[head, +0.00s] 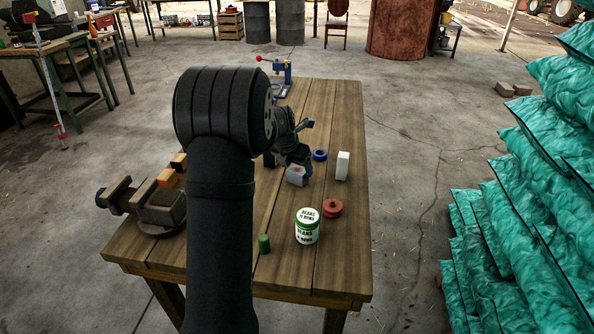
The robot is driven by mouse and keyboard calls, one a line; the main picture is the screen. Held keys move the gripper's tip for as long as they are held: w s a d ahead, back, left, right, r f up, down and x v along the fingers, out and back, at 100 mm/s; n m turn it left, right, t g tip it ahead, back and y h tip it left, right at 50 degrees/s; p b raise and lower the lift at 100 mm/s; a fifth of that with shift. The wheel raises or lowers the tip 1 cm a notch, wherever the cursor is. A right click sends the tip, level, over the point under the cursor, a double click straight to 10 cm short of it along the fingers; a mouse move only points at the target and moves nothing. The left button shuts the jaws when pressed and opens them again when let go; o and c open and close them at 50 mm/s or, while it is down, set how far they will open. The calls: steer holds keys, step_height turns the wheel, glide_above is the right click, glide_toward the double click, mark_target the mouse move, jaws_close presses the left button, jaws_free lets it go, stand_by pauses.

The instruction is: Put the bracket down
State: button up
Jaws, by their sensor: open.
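The wooden workbench (345,110) stands in the middle of the head view. My gripper (297,163) is low over the bench, right of my dark arm, and its jaws are open. A small grey piece (296,176), which looks like the bracket, is right at the fingertips and appears to rest on the bench top. I cannot tell whether the fingers touch it. My arm hides part of the bench to the left of it.
A blue ring (320,155) and a white block (342,166) are just right of the gripper. A red spool (332,208), a labelled can (307,226) and a green cylinder (264,244) stand nearer. A vise (160,208) is at left. The right side of the bench is mostly clear.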

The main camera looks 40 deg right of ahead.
steer(key=v, duration=0.9)
steer(key=shift+r, duration=0.1)
steer(key=x, duration=1.2)
step_height(320, 180, up, 2)
steer(key=shift+r, duration=0.85)
